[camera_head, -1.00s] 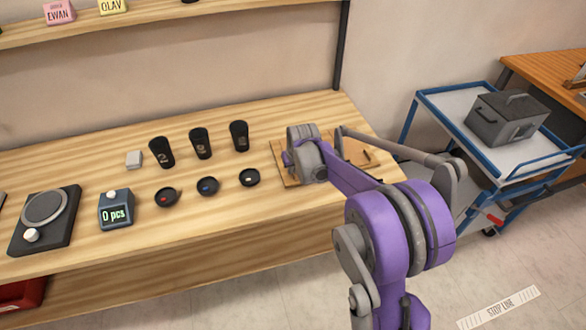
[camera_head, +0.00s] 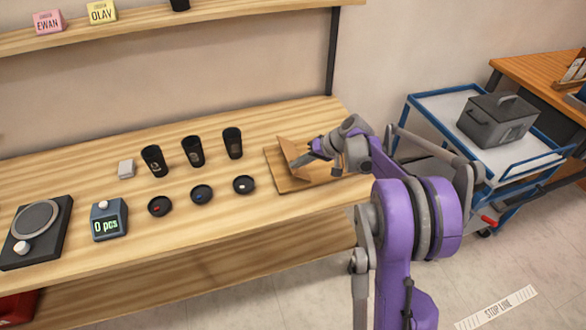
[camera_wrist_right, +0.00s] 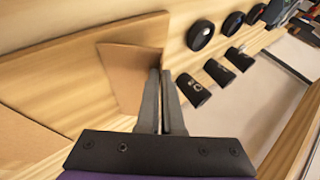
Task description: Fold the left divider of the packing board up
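The packing board (camera_head: 298,184) lies at the right end of the wooden bench. Its left divider (camera_head: 285,157) stands tilted up from the board; it also shows in the right wrist view (camera_wrist_right: 125,70). My right gripper (camera_head: 297,162) is over the board, on the right side of this divider. In the right wrist view, its two dark fingers (camera_wrist_right: 159,74) are close together, with their tips at the divider's edge. They look shut beside the panel, not around it; exact contact is hard to tell. The arm hides part of the board. My left gripper is out of view.
Several black cups (camera_head: 193,151) and dishes (camera_head: 202,194) stand left of the board. A counter reading 0 pcs (camera_head: 108,221) and a scale (camera_head: 35,230) are farther left. A blue trolley (camera_head: 455,110) with a grey box (camera_head: 497,119) stands right of the bench.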

